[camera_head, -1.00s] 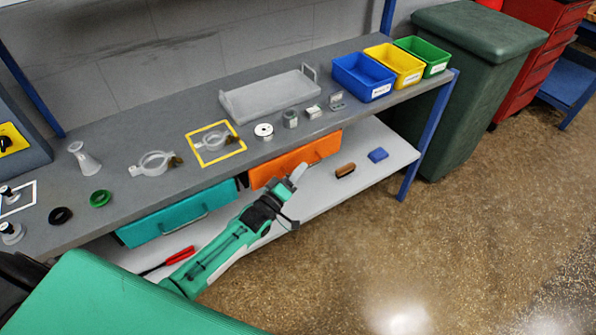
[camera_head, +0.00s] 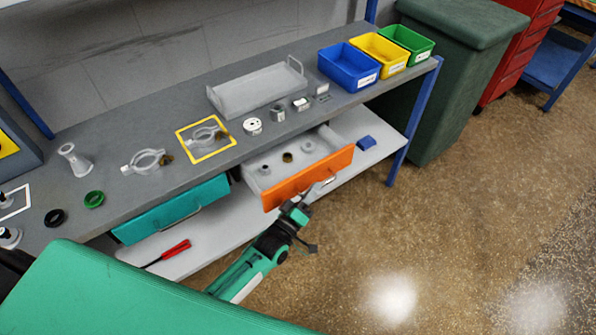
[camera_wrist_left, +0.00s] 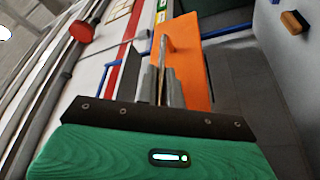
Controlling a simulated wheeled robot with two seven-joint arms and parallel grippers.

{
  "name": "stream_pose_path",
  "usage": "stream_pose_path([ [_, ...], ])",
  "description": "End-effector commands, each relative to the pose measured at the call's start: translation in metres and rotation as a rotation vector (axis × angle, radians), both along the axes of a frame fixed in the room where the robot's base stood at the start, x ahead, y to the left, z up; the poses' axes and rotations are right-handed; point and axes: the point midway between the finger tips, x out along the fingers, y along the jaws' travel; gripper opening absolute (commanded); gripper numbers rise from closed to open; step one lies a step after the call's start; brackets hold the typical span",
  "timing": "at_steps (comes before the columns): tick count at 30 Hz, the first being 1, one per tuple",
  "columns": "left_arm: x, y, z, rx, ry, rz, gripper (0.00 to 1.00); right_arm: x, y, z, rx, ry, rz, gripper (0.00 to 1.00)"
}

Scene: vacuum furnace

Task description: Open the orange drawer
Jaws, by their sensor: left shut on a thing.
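The orange drawer (camera_head: 308,179) is pulled out from under the workbench. Its grey tray shows behind the orange front, with a few small ring-like parts inside. My left gripper (camera_head: 314,193) is at the drawer front, and its jaws are shut on the handle, which they largely hide. In the left wrist view the orange front (camera_wrist_left: 188,70) stands just beyond the gripper's fingers (camera_wrist_left: 160,78). My right gripper is not in view.
A closed teal drawer (camera_head: 172,210) is left of the orange one. A red screwdriver (camera_head: 168,253) and a blue block (camera_head: 366,142) lie on the lower shelf. Blue, yellow and green bins (camera_head: 350,66) stand on the bench. The floor (camera_head: 430,220) at right is clear.

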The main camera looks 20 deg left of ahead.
Motion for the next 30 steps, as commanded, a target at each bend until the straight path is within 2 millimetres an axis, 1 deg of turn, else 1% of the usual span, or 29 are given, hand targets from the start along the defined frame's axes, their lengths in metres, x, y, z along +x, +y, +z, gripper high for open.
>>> stream_pose_path([
  [1,-0.010,-0.012,0.001,-0.004,0.004,-0.001,0.00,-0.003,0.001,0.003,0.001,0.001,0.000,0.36],
  [6,-0.033,-0.042,0.000,-0.003,0.005,-0.001,0.00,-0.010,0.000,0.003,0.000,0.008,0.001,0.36],
  [9,-0.045,-0.057,0.000,-0.002,0.004,-0.001,0.00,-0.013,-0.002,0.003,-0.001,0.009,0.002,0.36],
  [13,-0.055,-0.071,0.000,0.000,0.003,-0.001,0.00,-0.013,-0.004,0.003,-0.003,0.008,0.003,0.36],
  [16,-0.061,-0.078,-0.001,0.002,0.002,0.000,0.00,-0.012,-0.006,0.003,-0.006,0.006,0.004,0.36],
  [21,-0.066,-0.084,-0.001,0.003,0.001,-0.001,0.00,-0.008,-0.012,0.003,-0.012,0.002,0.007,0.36],
  [30,-0.067,-0.085,-0.001,0.003,0.001,-0.001,0.00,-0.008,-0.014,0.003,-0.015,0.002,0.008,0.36],
])
